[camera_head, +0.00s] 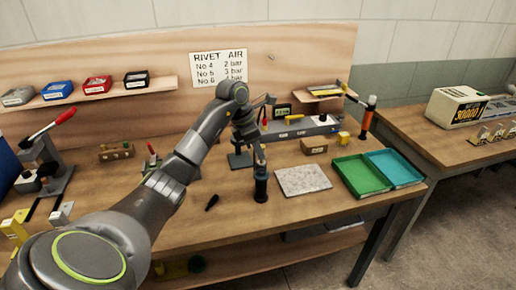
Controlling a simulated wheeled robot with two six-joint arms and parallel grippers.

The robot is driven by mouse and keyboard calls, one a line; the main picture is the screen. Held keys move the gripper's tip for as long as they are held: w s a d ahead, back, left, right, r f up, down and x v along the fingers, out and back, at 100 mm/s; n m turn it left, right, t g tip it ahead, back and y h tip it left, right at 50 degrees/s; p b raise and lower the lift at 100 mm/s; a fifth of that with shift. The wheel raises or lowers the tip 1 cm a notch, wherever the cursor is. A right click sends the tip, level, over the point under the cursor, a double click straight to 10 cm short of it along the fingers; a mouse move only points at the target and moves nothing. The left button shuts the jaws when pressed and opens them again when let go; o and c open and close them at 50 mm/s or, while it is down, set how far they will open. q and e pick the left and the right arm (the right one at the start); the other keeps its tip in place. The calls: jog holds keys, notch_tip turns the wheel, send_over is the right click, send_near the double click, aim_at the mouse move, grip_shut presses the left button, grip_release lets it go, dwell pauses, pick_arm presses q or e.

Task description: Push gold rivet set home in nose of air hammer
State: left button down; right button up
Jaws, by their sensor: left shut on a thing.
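My left gripper (254,146) comes in over the middle of the bench, pointing down. It is shut on a small gold-toned piece, which looks like the gold rivet set (259,158). Directly below is a dark upright cylinder with a bluish band, which looks like the air hammer (261,186), nose up. The set lines up with the top of the hammer. Whether it sits inside the nose or only touches it is too small to tell. My right gripper is not in view.
A speckled grey slab (303,180) lies right of the hammer, with a green tray (361,187) and a teal tray (394,168) beyond it. A small black object (212,202) lies to the left. A grey machine (300,129) stands behind. The front bench edge is clear.

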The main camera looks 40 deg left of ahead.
pick_arm(q)
jog(key=shift+f+b, duration=0.85)
jog(key=shift+f, duration=0.2)
jog(key=c, duration=1.2)
grip_release()
jog(key=shift+r, duration=0.1)
jog(key=p+v, duration=0.2)
jog(key=v, duration=0.3)
jog(key=shift+p, duration=0.3)
